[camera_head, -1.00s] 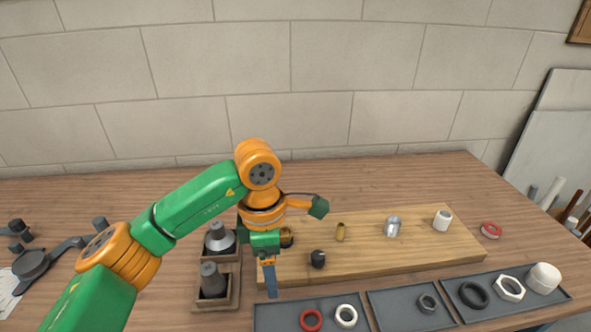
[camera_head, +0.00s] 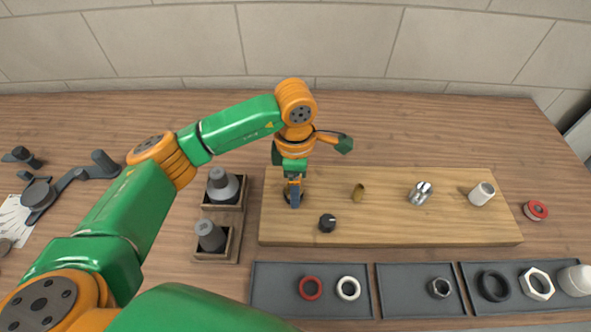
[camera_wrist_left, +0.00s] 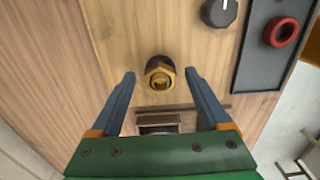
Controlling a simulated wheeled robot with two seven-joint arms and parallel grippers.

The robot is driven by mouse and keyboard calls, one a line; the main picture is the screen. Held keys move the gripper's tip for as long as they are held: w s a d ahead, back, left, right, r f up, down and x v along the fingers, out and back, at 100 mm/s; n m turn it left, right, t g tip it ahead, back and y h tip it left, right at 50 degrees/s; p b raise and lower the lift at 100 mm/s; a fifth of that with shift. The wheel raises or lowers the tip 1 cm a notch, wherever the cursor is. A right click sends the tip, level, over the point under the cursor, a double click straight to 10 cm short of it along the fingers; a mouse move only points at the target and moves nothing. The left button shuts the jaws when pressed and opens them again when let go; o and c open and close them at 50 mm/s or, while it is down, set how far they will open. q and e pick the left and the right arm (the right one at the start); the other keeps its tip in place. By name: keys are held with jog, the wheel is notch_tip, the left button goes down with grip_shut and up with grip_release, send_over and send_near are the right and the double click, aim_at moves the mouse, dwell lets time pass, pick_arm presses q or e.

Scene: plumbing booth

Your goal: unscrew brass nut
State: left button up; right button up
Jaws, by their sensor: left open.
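The brass nut (camera_wrist_left: 160,76) sits on a dark-bored round fitting on the wooden board (camera_head: 420,232). In the head view my left gripper (camera_head: 294,200) covers most of it, near the board's left end. In the left wrist view my left gripper (camera_wrist_left: 160,73) is open, with one blue finger on each side of the nut and a visible gap on both sides. The fingers point down toward the board. I cannot tell how far the fingertips are above the nut. My right gripper is not in view.
A black knob (camera_head: 327,223), a brass piece (camera_head: 359,192), a metal fitting (camera_head: 420,193) and a white cylinder (camera_head: 482,194) stand on the board. Grey trays (camera_head: 262,305) with rings and nuts lie in front. A wooden holder (camera_head: 236,246) with grey-topped items stands left.

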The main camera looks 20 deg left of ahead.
pick_arm(q)
grip_shut()
jog(key=n, duration=0.4)
jog(key=shift+r+n, duration=0.15)
jog(key=shift+n, duration=0.25)
jog(key=n, duration=0.4)
jog(key=shift+w+a+r+n, duration=0.1)
jog(key=shift+n, duration=0.3)
jog(key=n, duration=0.4)
jog(key=shift+a+r+n+p, duration=0.1)
jog(key=shift+r+n+p, duration=0.05)
jog(key=shift+n+p, duration=0.25)
jog(key=n, duration=0.3)
jog(key=shift+n, duration=0.3)
jog(key=shift+o, duration=1.6)
grip_release()
